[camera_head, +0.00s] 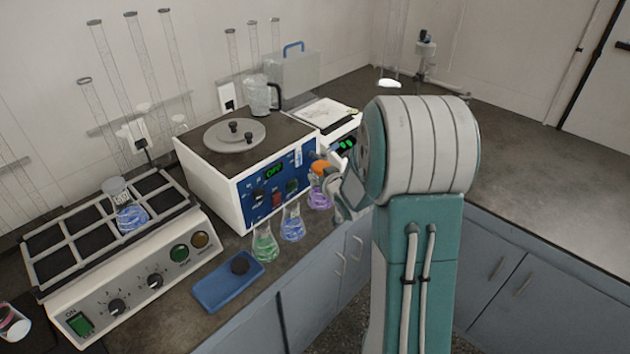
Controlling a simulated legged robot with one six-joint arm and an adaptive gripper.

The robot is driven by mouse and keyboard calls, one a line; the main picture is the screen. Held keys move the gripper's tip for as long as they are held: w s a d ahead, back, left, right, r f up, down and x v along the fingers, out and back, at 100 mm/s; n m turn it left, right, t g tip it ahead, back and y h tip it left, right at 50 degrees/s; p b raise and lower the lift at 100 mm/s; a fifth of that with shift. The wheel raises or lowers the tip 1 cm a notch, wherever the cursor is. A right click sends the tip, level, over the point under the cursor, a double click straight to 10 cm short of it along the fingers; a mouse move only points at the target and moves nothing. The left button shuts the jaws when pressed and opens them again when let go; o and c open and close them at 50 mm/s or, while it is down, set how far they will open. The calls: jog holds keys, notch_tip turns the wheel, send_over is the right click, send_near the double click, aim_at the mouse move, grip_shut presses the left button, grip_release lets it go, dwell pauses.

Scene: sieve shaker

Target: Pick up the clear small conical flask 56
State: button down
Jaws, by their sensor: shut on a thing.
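A small clear conical flask with purple liquid (319,198) is at the front of the white and blue instrument, at the right end of a row. My gripper (322,178) is at its neck, shut on it; the fingers and my arm hide its upper part. I cannot tell whether its base touches the bench. A flask with blue liquid (292,224) and one with green liquid (265,244) stand to its left. Another flask with blue liquid (130,213) stands on the shaker platform. No number 56 is readable on any flask.
The white and blue instrument (222,160) stands close behind the flasks. The shaker (150,268) is at the left. A blue object with a dark knob (226,288) lies near the bench's front edge. The bench at the right (540,185) is mostly clear.

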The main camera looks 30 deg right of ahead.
jog(key=s+d+r, duration=0.3)
jog(key=s+r, duration=0.2)
jog(key=s, duration=0.4)
jog(key=shift+s+d+r, duration=0.25)
jog(key=shift+s+r, duration=0.1)
jog(key=shift+s, duration=0.05)
jog(key=shift+s, duration=0.15)
